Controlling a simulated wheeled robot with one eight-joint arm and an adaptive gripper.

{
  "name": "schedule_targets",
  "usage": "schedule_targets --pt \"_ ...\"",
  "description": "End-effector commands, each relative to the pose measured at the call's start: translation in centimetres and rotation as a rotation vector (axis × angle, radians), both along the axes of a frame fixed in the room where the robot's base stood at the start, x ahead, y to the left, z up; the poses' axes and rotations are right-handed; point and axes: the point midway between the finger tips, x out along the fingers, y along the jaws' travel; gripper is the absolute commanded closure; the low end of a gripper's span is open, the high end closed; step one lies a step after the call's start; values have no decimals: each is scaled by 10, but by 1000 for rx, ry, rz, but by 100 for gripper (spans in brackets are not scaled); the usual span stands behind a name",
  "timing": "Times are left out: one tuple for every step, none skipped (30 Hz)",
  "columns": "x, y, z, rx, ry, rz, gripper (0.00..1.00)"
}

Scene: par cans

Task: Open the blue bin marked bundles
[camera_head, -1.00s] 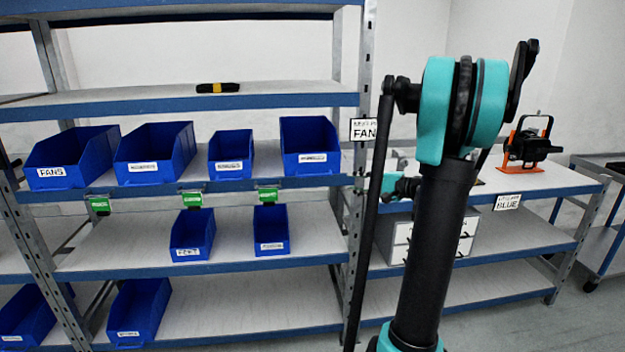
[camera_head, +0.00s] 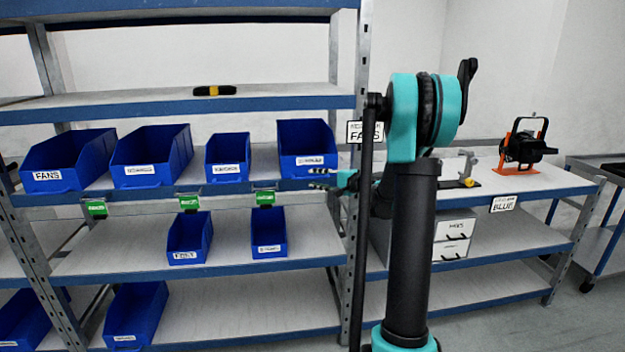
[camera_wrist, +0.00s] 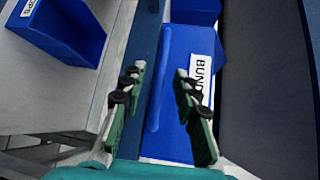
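A blue bin (camera_head: 307,134) stands at the right end of the upper bin shelf. Its front label is too small to read in the head view. In the wrist view, a blue bin front (camera_wrist: 180,110) carries a white label whose visible letters read "BUND"; the rest is hidden behind a finger. A raised blue bar, like a handle or lip, runs along this front. My gripper (camera_head: 319,178) is just below and in front of the right-end bin. In the wrist view my gripper (camera_wrist: 160,70) is open, its two fingers apart on either side of the bar, holding nothing.
The FANS bin (camera_head: 68,160) and two more blue bins share that shelf. Two smaller bins sit below; one shows in the wrist view (camera_wrist: 65,30). A metal post (camera_head: 358,230) stands right of the gripper. A bench to the right bears a black-and-orange device (camera_head: 524,148).

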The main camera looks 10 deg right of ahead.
Motion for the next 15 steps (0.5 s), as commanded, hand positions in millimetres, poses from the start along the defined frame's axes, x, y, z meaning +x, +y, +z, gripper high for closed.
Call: schedule_targets --pt "4 5 -1 0 0 2 69" --pt "6 7 -2 0 1 3 69" --pt "9 10 -2 0 0 2 69" --pt "10 11 -2 0 0 1 69" --pt "11 12 -3 0 0 1 69" --pt "12 13 -3 0 0 0 69" --pt "13 13 -3 0 0 0 69" --pt "14 14 -3 0 0 0 69" --pt "14 14 -3 0 0 0 69" --pt "14 14 -3 0 0 0 69" --pt "14 14 -3 -1 -1 0 69" --pt "14 14 -3 -1 -1 0 69" --pt "14 14 -3 0 0 0 69" --pt "14 14 -3 -1 -1 0 69" --pt "14 14 -3 -1 -1 0 69"
